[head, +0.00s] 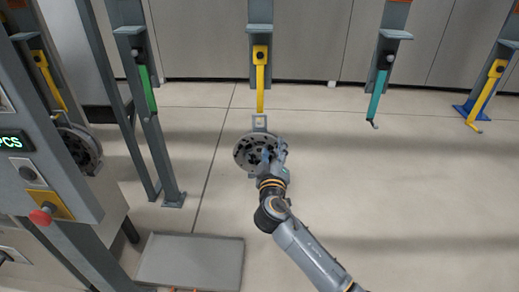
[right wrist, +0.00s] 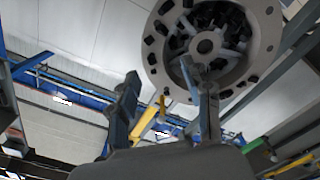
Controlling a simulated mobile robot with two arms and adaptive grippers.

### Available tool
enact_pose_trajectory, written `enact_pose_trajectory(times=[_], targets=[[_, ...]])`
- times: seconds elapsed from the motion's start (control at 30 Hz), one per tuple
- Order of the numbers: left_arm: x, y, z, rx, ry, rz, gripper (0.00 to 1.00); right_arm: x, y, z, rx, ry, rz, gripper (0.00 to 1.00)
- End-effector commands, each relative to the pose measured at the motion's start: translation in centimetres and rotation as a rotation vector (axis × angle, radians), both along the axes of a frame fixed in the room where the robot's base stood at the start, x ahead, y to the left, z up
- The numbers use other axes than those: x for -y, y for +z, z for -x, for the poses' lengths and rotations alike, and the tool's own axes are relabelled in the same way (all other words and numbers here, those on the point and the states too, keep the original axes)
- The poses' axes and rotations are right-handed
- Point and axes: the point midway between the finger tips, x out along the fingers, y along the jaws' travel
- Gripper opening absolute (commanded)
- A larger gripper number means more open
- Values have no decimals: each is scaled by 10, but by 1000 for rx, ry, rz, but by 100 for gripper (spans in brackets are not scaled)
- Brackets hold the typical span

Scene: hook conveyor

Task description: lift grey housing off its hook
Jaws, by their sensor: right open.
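The grey housing (head: 244,151), a round flanged part with holes, hangs by a lug below a yellow hook (head: 260,88) in the middle of the head view. In the right wrist view the housing (right wrist: 156,52) fills the upper right, seen from below. My right gripper (head: 275,147) is in front of the housing's right side in the head view. In the right wrist view its two fingers (right wrist: 165,95) are apart, with one overlapping the housing's lower part. I cannot tell whether it touches. My left gripper is not in view.
Green (head: 148,90), teal (head: 376,95) and another yellow hook (head: 484,100) hang empty. A second round grey part (head: 80,148) hangs at the left behind a control panel (head: 42,170) with a red button. A grey flat surface (head: 192,262) lies at the lower left. The floor right is clear.

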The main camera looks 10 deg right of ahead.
Motion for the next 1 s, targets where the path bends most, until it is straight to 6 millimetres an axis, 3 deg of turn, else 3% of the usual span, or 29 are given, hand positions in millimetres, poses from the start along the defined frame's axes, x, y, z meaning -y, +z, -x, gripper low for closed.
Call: enact_pose_trajectory(times=[0.17, 0.43, 0.7, 1.0], targets=[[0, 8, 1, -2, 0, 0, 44, 5, 1, -19, -1, 0, 2, 49], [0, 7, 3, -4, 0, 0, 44, 6, 0, -21, 0, 0, 1, 49], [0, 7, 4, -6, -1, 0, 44, 6, 0, -21, -1, 1, 1, 0], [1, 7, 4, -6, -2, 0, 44, 6, 3, -22, 5, 1, -1, 0]])
